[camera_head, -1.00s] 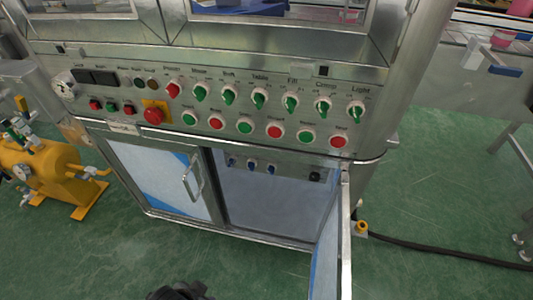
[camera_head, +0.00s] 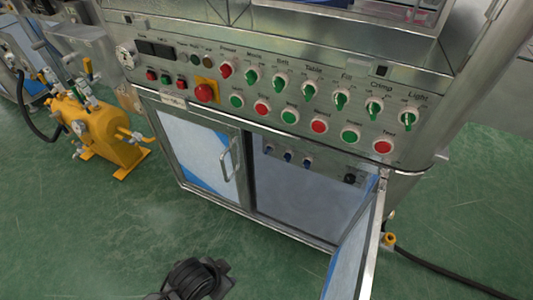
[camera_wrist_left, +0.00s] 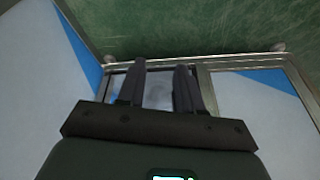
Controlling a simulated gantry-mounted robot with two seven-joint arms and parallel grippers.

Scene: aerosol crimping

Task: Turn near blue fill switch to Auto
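Three small blue switches (camera_head: 287,155) sit in a row on the panel inside the open lower cabinet, below the main control panel. They are too small in the head view to read their labels or settings. My left gripper (camera_wrist_left: 160,68) shows in the left wrist view with two dark fingers apart and nothing between them. The fingers point toward the cabinet opening and its metal edge, and no blue switch shows there. In the head view, a black part of my arm (camera_head: 193,279) is at the bottom edge, well short of the switches. My right gripper is not in view.
The open cabinet door (camera_head: 352,250) stands out to the right of the opening. The closed door (camera_head: 203,155) with its handle is on the left. Above is the main panel (camera_head: 225,88) with green and red controls. A yellow tank (camera_head: 95,130) stands at left.

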